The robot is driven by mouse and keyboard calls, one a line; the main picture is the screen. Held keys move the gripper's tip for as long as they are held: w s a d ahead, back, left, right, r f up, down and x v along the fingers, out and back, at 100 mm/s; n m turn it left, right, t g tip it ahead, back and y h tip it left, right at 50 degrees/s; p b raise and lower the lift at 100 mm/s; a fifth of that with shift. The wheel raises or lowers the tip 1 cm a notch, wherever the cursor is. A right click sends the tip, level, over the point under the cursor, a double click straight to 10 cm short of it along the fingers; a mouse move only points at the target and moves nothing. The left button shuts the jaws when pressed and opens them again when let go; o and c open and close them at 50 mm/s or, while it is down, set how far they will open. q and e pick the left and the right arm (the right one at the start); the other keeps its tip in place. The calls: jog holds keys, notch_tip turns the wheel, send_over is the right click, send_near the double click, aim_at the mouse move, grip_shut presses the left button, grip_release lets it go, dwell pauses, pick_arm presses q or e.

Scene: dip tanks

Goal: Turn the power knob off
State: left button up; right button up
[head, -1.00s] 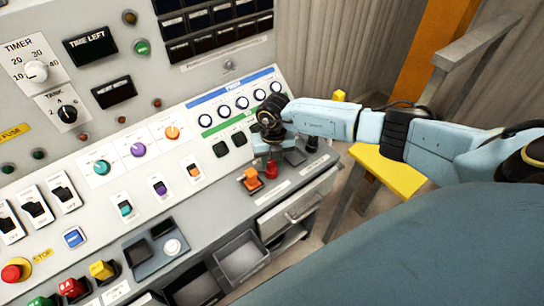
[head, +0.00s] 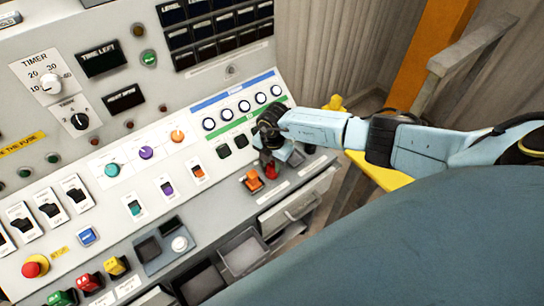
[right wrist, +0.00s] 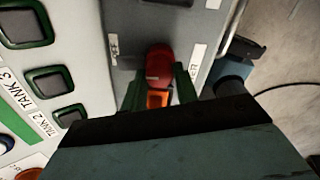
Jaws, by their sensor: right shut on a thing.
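A red knob (head: 271,172) stands on the grey lower ledge at the right end of the control panel, beside an orange switch (head: 252,181). My right gripper (head: 272,160) reaches down over the red knob from the right. In the right wrist view the red knob (right wrist: 159,62) shows at the tips of my gripper's green fingers (right wrist: 159,85), which are shut on it. An orange part (right wrist: 158,99) shows between the fingers, nearer the camera. The label beside the knob is too small to read, so I cannot confirm it is the power knob. My left gripper is out of view.
Green-rimmed buttons (right wrist: 49,84) lie left of the gripper in the wrist view. A drawer (head: 292,207) sits below the ledge. A red stop button (head: 35,266) is at the far left. A yellow-topped stand (head: 375,171) is under my right arm.

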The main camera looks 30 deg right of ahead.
aim_at(272, 165)
jog(key=shift+m, duration=0.6)
jog(key=o, duration=1)
notch_tip(272, 165, up, 13)
jog(key=shift+s+d+r+p, duration=0.1)
jog(key=shift+s+r+p, duration=0.1)
jog(key=shift+p, duration=0.55)
